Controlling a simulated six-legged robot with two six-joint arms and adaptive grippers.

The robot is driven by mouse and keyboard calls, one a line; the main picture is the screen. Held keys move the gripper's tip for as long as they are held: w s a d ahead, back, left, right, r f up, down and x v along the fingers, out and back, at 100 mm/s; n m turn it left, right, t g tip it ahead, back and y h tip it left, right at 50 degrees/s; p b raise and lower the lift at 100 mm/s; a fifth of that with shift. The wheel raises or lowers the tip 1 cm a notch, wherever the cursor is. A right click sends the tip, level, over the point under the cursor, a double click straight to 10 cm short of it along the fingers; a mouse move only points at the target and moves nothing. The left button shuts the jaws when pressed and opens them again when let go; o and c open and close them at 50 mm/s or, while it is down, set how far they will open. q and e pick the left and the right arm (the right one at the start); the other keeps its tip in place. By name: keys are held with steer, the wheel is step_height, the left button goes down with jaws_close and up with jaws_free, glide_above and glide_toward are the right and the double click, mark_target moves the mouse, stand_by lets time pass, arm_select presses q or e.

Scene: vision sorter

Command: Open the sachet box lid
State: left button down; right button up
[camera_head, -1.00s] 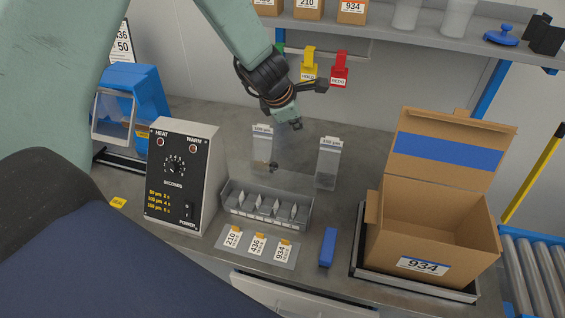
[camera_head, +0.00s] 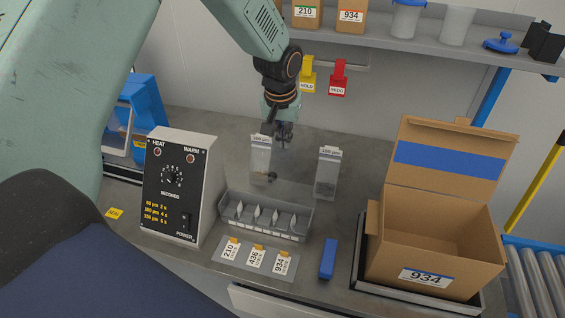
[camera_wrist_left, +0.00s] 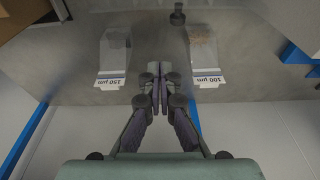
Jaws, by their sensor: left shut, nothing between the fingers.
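The sachet box (camera_head: 266,224) is a low grey tray with several small sachets in slots, in the middle of the bench in the head view. A faint clear panel (camera_head: 253,190), which looks like its lid, rises behind the slots with a small dark knob (camera_head: 272,177) on it. Its exact tilt is hard to tell. My left gripper (camera_head: 284,143) is shut and empty, pointing down behind the box, above and between two bags. In the left wrist view its fingers (camera_wrist_left: 160,76) are together, with a dark knob (camera_wrist_left: 177,15) beyond them. My right gripper is out of view.
Clear bags marked 100 µm (camera_head: 260,156) and 150 µm (camera_head: 327,175) stand behind the box. A heat sealer control box (camera_head: 182,185) stands left, an open 934 carton (camera_head: 430,255) right. Labels (camera_head: 256,258) and a blue bar (camera_head: 328,258) lie in front.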

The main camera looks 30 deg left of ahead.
mark_target(271, 184)
arm_select(q)
step_height(271, 184, down, 9)
steer(key=s, duration=0.2)
steer(key=shift+d+p, duration=0.25)
steer(key=shift+p, duration=0.15)
stand_by(0.3)
steer(key=shift+s+r, duration=0.15)
